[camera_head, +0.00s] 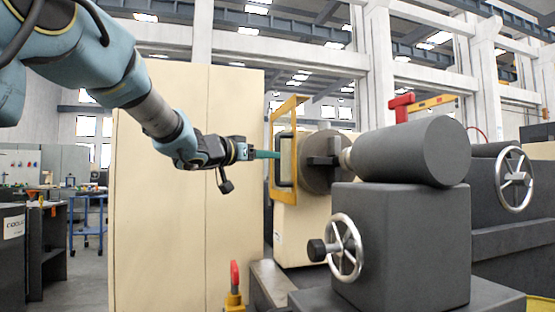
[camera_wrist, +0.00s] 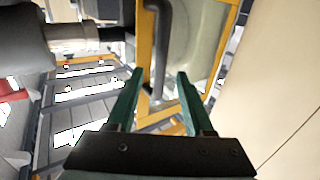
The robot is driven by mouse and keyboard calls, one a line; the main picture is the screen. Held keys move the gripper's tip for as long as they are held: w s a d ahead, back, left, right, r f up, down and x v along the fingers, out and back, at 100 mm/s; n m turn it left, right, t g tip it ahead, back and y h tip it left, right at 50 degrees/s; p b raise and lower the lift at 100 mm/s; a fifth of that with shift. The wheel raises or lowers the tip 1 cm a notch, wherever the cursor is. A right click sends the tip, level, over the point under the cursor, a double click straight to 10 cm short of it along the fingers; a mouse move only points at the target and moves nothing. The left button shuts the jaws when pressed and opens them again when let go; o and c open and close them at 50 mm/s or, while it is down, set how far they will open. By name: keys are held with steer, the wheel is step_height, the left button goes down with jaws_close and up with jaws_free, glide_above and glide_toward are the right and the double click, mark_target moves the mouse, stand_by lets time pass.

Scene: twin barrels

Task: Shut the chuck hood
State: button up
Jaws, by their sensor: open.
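The chuck hood (camera_head: 295,101) is a yellow frame with a clear pane, standing upright just left of the round dark chuck (camera_head: 322,178). The chuck's face and jaws show uncovered from here. The hood's yellow frame (camera_wrist: 145,45) also shows in the wrist view. A dark grey bar handle (camera_wrist: 166,42) on the hood appears between my fingertips in that view. My gripper (camera_head: 277,155) reaches the handle from the left, with green fingers. In the wrist view my gripper (camera_wrist: 160,74) is open, with gaps beside the bar. Whether the fingertips straddle it in depth is unclear.
A large grey cylinder (camera_head: 405,152) extends right from the chuck, above a grey block (camera_head: 400,245) with a handwheel (camera_head: 345,247). A tall cream cabinet panel (camera_head: 185,190) stands behind my arm. A red-tipped lever (camera_head: 234,275) stands at the lower front.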

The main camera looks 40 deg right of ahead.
mark_target(277, 182)
steer(key=shift+x, duration=2.8)
steer(key=shift+c, duration=0.3)
jaws_close()
